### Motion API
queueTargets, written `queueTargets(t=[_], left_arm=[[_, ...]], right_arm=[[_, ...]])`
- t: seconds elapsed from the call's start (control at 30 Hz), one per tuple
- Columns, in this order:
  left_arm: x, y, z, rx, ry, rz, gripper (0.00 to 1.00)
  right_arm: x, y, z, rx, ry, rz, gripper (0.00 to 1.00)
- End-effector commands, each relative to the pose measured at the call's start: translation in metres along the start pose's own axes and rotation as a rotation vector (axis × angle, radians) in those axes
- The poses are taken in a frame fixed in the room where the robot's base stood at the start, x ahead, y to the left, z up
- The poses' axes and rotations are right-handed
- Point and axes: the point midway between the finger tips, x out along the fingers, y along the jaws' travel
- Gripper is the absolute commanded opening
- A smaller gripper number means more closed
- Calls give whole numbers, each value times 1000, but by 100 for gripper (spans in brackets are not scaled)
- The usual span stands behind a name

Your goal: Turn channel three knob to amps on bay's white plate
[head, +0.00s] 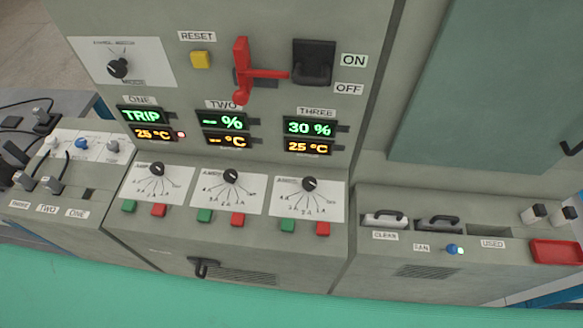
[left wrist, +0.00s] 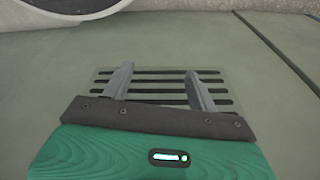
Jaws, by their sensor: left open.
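The channel three knob (head: 310,184) is a black round knob at the top of a white plate (head: 332,206) below the THREE displays. Lines fan out below it to small marks such as "2 A" and "3 A"; its pointer direction is too small to tell. The THREE displays (head: 309,128) read 30 % and 25 °C. Another white plate (head: 150,50) at the upper left carries a black knob (head: 118,68) and small print I cannot read. My left gripper (left wrist: 160,85) is open and empty, in front of a slotted vent (left wrist: 160,100). Neither gripper shows in the head view.
Matching knobs for one (head: 157,169) and two (head: 231,176) sit left of three. Green (head: 288,225) and red (head: 323,229) buttons lie below three's plate. A red lever (head: 241,70) sticks out above. A door handle (head: 203,267) protrudes below.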

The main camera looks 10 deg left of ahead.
Motion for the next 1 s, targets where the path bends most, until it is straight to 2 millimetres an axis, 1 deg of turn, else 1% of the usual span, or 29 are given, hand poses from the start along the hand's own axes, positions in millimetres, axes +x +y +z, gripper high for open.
queueTargets(t=[0.03, 0.07, 0.1, 0.17, 0.2, 0.3, 0.4, 0.67, 0.73, 0.77, 1.0], left_arm=[[-38, -1, -20, -2, 17, -1, 59], [-54, -2, -29, -3, 22, -2, 59], [-77, -3, -40, -5, 28, -2, 59], [-112, -4, -56, -7, 40, -4, 59], [-134, -5, -64, -8, 46, -5, 59], [-179, -6, -80, -10, 58, -6, 59], [-216, -7, -90, -12, 68, -8, 59], [-298, -8, -107, -15, 92, -7, 59], [-323, -4, -116, -15, 103, 5, 59], [-335, 2, -125, -13, 111, 21, 59], [-334, 46, -168, 6, 118, 127, 59]], right_arm=[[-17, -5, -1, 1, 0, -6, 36], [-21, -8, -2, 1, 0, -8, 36], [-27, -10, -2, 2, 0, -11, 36], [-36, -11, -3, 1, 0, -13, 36], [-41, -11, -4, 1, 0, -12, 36], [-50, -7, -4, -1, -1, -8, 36], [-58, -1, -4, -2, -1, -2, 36], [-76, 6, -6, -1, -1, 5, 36], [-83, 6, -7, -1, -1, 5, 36], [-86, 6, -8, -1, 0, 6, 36], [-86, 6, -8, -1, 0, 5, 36]])
